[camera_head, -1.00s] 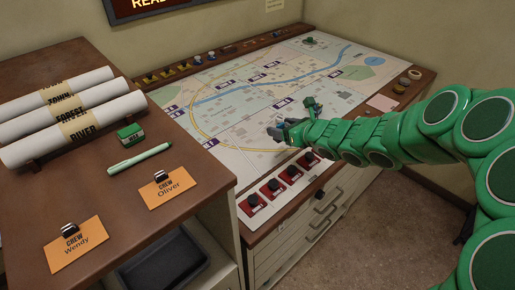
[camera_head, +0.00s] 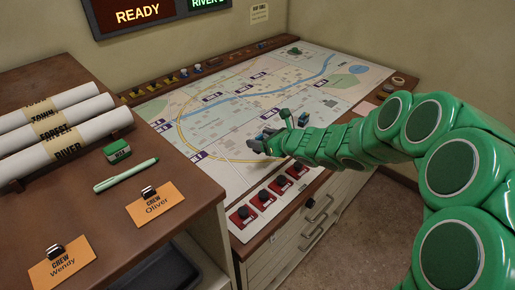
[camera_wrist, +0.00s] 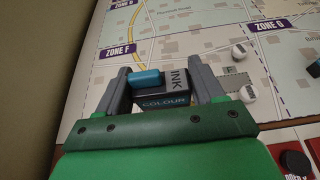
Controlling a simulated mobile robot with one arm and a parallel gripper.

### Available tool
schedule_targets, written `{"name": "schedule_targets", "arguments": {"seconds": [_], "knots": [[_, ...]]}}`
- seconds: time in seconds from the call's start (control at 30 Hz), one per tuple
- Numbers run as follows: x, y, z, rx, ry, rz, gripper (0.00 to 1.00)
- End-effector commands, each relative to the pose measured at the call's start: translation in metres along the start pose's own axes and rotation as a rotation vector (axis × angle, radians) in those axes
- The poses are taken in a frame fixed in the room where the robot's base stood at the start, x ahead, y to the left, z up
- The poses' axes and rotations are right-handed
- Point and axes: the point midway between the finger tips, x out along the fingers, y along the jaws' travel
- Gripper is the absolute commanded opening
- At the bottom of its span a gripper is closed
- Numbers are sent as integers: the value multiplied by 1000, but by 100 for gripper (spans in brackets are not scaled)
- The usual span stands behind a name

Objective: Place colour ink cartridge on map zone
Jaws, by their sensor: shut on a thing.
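In the wrist view the colour ink cartridge (camera_wrist: 163,97), a dark box with a blue top part and the words INK and COLOUR, sits between the two grey fingers of my gripper (camera_wrist: 163,88). The fingers are shut on it. In the head view my gripper (camera_head: 262,143) is over the front middle part of the map (camera_head: 225,172); the cartridge is too small to make out clearly there. The zone labels ZONE F (camera_wrist: 117,50) and another purple one (camera_wrist: 271,25) lie ahead of the cartridge. I cannot tell the cartridge's height above the map.
The left desk holds rolled maps (camera_head: 65,140), a green ink pad (camera_head: 117,151), a pen (camera_head: 126,174) and orange crew cards (camera_head: 156,203).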

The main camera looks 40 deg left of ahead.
Motion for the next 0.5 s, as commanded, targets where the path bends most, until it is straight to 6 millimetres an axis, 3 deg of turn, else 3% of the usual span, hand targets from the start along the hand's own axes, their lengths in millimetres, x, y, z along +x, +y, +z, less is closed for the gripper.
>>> {"name": "schedule_targets", "arguments": {"seconds": [0.23, 0.5], "knots": [[26, -17, -3, -3, -1, 1, 37], [51, -28, -22, 0, 1, 1, 37]]}}
